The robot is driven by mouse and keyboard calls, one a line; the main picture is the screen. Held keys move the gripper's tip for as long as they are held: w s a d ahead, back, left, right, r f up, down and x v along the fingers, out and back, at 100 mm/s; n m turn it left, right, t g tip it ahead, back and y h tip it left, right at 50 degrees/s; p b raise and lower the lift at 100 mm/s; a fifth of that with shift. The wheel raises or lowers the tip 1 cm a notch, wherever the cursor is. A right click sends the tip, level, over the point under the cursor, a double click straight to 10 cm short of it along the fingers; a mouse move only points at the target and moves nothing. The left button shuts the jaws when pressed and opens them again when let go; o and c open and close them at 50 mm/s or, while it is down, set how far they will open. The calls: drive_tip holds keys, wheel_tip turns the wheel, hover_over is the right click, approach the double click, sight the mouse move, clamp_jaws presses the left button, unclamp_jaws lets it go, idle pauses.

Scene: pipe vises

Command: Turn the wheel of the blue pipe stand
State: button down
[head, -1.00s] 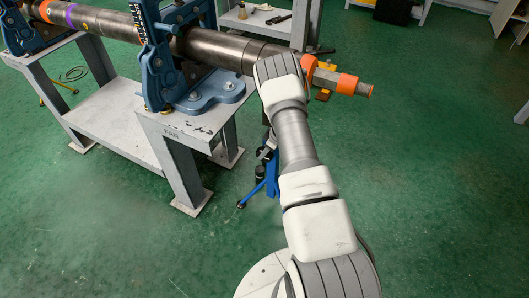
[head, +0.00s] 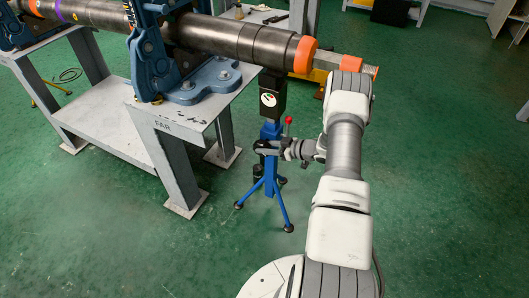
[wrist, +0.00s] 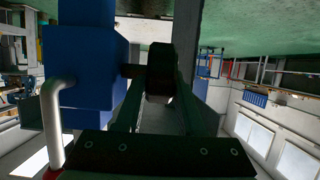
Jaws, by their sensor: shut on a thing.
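The blue pipe stand (head: 270,178) stands on three splayed legs on the floor, beside the right end of the bench. Its dark head sits under the long pipe. In the wrist view its blue post (wrist: 88,65) fills the left side. The small dark wheel (wrist: 160,62) sits on a short shaft from that post, between my fingers. My gripper (head: 262,147) reaches the post from the right, level and partway up. It is shut on the wheel, with one finger on each side. In the head view my gripper mostly hides the wheel.
A red-tipped lever (head: 288,122) rises beside the post, just above my wrist. The long dark pipe (head: 258,46) with orange fittings passes overhead, clamped in blue vises (head: 160,60) on the grey bench (head: 165,118). Open green floor lies to the right.

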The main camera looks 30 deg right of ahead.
drive_tip(key=shift+d+f+t+y+b, duration=0.1)
drive_tip(key=shift+f+t+y+b, duration=0.1)
drive_tip(key=shift+t+y+b, duration=0.45)
drive_tip(key=shift+s+r+b, duration=0.1)
drive_tip(key=shift+b, duration=0.25)
drive_tip(key=c, duration=0.5)
unclamp_jaws()
drive_tip(key=p+v, duration=0.4)
drive_tip(key=v, duration=1.3)
drive_tip(key=shift+s, duration=0.2)
